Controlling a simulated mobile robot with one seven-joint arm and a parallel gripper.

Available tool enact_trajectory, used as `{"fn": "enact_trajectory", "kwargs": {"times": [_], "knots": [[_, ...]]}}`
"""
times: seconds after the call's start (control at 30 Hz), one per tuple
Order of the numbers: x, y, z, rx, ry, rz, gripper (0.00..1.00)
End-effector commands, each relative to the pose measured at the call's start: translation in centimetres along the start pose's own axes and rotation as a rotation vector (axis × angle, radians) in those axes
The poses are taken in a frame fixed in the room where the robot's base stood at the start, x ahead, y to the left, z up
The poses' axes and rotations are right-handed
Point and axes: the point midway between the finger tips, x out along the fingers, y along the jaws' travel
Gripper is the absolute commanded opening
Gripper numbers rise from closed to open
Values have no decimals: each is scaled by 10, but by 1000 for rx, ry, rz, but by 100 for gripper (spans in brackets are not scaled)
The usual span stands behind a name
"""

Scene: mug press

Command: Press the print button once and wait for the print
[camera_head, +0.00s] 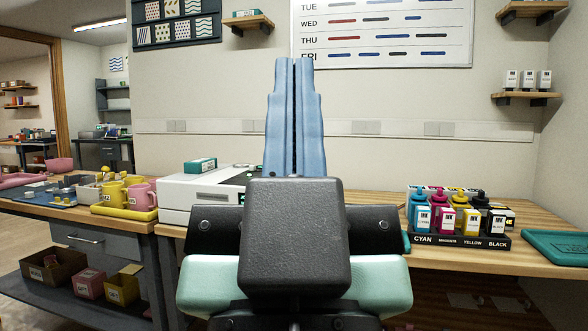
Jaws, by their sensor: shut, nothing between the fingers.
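My gripper (295,62) points up and away in the middle of the head view, its two long blue fingers closed together with only a thin dark line between them. It holds nothing. A white machine (188,192), likely the printer, sits on the wooden bench to the left, partly behind my gripper. A dark panel with a small green mark shows at its right end, next to my fingers. I cannot make out the print button; my gripper and wrist hide part of the machine. I cannot tell whether my fingers touch it.
A teal box (200,165) lies on the machine. Left are yellow (113,193) and pink mugs (141,196) by a yellow tray. Right, a dark rack (463,238) holds several ink bottles, and a teal tray (556,246) lies beyond. The wooden bench (375,217) has some bare room.

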Motion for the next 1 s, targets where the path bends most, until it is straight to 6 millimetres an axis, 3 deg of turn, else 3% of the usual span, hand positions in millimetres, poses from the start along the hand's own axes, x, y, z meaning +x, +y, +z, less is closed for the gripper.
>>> {"fn": "enact_trajectory", "kwargs": {"times": [0.2, 0.37, 0.57, 1.0], "knots": [[2, 0, -2, 0, 0, 0, 0], [16, 0, -15, 0, 0, 0, 0], [55, 0, -52, 0, 0, 0, 0], [163, 0, -154, 1, 0, -1, 0]]}}
